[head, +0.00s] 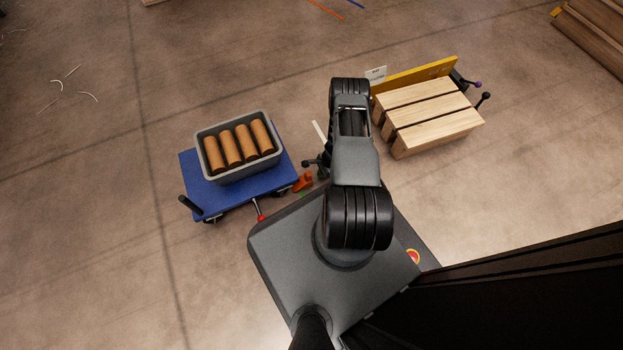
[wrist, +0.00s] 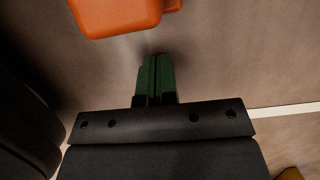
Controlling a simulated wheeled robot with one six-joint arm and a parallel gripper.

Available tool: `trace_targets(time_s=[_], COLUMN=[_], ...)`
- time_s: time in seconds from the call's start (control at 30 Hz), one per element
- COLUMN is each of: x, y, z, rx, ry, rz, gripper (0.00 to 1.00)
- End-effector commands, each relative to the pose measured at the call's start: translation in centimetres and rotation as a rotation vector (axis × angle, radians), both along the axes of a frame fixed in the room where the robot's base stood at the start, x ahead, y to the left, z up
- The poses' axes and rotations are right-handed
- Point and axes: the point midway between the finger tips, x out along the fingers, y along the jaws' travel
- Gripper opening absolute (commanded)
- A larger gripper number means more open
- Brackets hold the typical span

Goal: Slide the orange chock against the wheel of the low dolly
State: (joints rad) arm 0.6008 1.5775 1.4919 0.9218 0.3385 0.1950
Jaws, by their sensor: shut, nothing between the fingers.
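The low dolly is a blue platform (head: 235,190) on small wheels, at the left of centre in the head view. The orange chock (head: 303,181) lies on the floor beside the dolly's right front corner, near a dark wheel (head: 281,191). I cannot tell whether it touches the wheel. In the head view my arm partly hides the gripper.
A grey bin (head: 240,174) with several brown rolls stands on the dolly. A red-tipped lever (head: 261,217) sticks out at its front.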

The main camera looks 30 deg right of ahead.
Motion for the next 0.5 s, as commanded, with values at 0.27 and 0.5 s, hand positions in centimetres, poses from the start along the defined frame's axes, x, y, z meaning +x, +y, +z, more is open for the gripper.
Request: trace_targets(time_s=[0.27, 0.5], x=[0.0, -0.2], y=[-0.6, -1.7], z=[1.5, 4.5], rx=[0.0, 0.0], ry=[-0.001, -0.001], rz=[0.001, 0.0], gripper=[0.0, 0.0])
